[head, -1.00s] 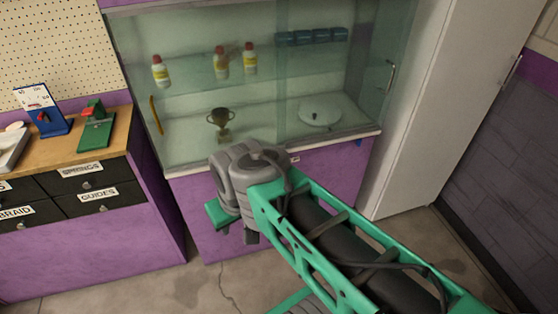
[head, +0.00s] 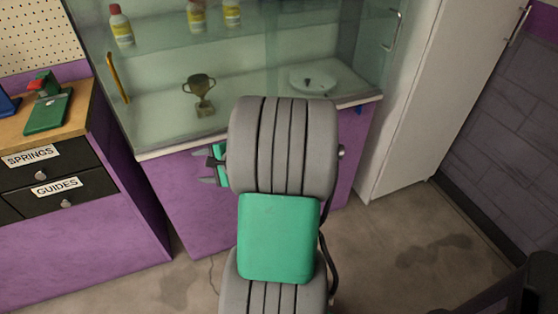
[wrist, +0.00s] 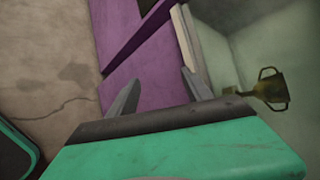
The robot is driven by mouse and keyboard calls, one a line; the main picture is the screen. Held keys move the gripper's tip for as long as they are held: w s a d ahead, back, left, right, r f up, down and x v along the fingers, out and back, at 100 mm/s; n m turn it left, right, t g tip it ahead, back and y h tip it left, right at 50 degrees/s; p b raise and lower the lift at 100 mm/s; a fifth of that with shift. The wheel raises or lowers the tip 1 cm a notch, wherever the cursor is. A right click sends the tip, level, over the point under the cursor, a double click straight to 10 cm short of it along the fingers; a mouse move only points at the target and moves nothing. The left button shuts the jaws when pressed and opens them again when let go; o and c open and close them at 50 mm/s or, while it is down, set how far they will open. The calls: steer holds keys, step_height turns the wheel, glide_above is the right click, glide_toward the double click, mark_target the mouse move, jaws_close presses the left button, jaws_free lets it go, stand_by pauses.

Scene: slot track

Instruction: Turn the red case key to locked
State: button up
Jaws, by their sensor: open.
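The glass display case (head: 150,152) stands on a purple base, with a gold trophy (head: 199,93) and a white round plate (head: 313,81) inside. I cannot make out the red case key in either current view; my arm covers the middle of the case's front. My gripper (head: 213,166) is in front of the purple base, just below the case's sill, pointing left. In the wrist view the two grey fingers of my gripper (wrist: 160,92) are apart with nothing between them. The trophy (wrist: 271,89) shows there to the right of the fingers.
A yellow door handle (head: 118,78) is on the case's left side and a metal handle (head: 391,31) on its right. A drawer bench (head: 60,163) stands at left, a white cabinet (head: 428,90) at right. Concrete floor (head: 420,245) is open at right.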

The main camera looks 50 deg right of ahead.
steer(key=s+d+f+m+t+h+b, duration=0.25)
steer(key=s+d+m+h, duration=0.4)
steer(key=d+m, duration=0.4)
steer(key=s+d+f+m+t+h+b, duration=0.25)
steer(key=s+d+m+h, duration=0.25)
steer(key=s+d+m, duration=0.45)
steer(key=w+d+g+b, duration=0.1)
steer(key=w+d, duration=0.5)
steer(key=w, duration=0.2)
steer(key=shift+d+f+m, duration=0.3)
steer(key=shift+y, duration=0.25)
jaws_close()
